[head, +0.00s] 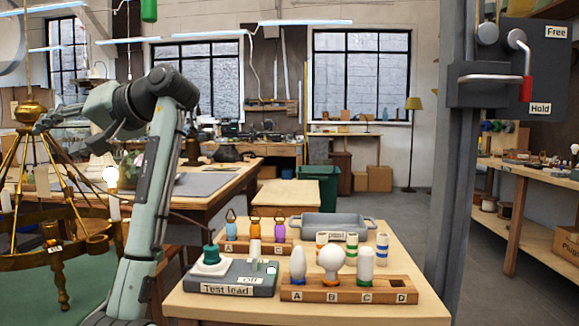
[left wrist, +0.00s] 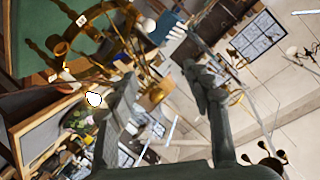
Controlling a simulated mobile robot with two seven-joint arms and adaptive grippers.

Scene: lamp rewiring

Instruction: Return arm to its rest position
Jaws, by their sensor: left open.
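My left arm (head: 155,175) rises from the bottom left of the head view, bends at a high elbow and reaches left. Its gripper is near the top of the brass chandelier (head: 28,110). In the left wrist view the left gripper (left wrist: 160,73) has its two fingers spread, with nothing seen held between them. The chandelier (left wrist: 75,48) shows beyond the fingers in that view. I cannot tell whether the gripper touches the chandelier. My right gripper is not in view.
A grey column with a Free/Hold lever (head: 525,75) stands at right.

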